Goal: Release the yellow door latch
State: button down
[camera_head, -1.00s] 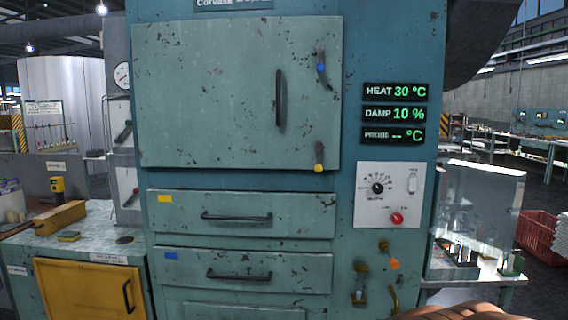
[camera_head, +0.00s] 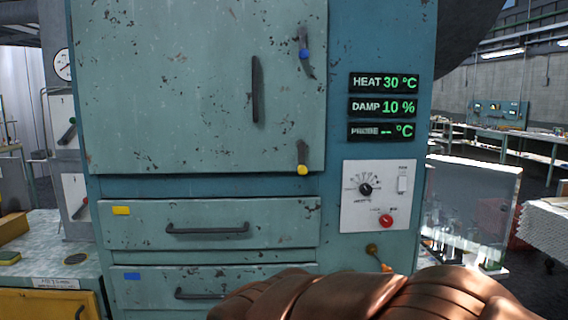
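The yellow door latch (camera_head: 302,168) sits at the lower right corner of the large teal oven door (camera_head: 190,90). Its dark lever points up from the yellow knob and overlaps the door's edge. A second latch with a blue knob (camera_head: 304,54) is at the door's upper right, its lever tilted. The door is shut, with a dark vertical handle (camera_head: 257,90) left of the latches. A copper-brown part of my arm shows at the bottom, below the latch and apart from it. My gripper's fingers are not in view.
Two drawers with bar handles are below the door; the upper one (camera_head: 140,229) has a yellow tag. A dial panel (camera_head: 350,214) with a red knob and green displays (camera_head: 383,107) are at right. A clear panel (camera_head: 485,195) stands farther right.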

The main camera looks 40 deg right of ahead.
aim_at(302, 160)
jog(key=z, duration=0.45)
jog(key=i, duration=0.95)
jog(key=z, duration=0.7)
